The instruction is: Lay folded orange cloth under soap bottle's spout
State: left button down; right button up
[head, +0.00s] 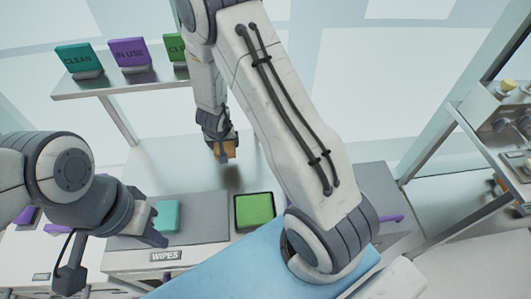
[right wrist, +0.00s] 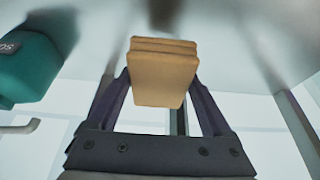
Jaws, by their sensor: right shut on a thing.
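The folded orange cloth (right wrist: 163,75) is a small layered block between the two fingers of my right gripper (right wrist: 163,90) in the right wrist view. In the head view my right gripper (head: 223,152) holds the cloth (head: 229,150) over the grey counter. The teal soap bottle (right wrist: 35,65), with part of its lettering visible, is at the left of the right wrist view. Its pale spout (right wrist: 20,128) is apart from the cloth. The bottle is not visible in the head view. My left gripper (head: 150,228) is near a teal folded cloth (head: 167,217); its opening is unclear.
A green cloth (head: 255,211) lies in a dark-edged tray beside the teal cloth, behind a WIPES label (head: 165,256). A shelf (head: 115,82) at upper left carries CLEAN (head: 77,57) and IN USE (head: 129,52) signs. My right arm covers much of the counter's middle.

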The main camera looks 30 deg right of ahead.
jog(key=s+d+f+b, duration=0.1)
jog(key=d+f+b, duration=0.1)
jog(key=d, duration=0.1)
jog(key=s+d+f+b, duration=0.1)
jog(key=d+b, duration=0.1)
jog(key=d, duration=0.1)
jog(key=s+d+f+b, duration=0.1)
jog(key=d+f+b, duration=0.1)
jog(key=d+b, duration=0.1)
jog(key=shift+d+f, duration=0.25)
jog(key=shift+f, duration=0.1)
jog(key=shift+s+d+f, duration=0.1)
jog(key=shift+d, duration=0.35)
jog(key=shift+s+d+f+b, duration=0.2)
jog(key=shift+d+f+b, duration=0.3)
jog(key=shift+d, duration=0.2)
jog(key=shift+s+d+f+b, duration=0.2)
jog(key=shift+d+f+b, duration=0.2)
jog(key=shift+d+f, duration=0.25)
jog(key=shift+f, duration=0.2)
jog(key=o, duration=1.3)
jog(key=shift+s, duration=0.1)
jog(key=shift+c, duration=0.2)
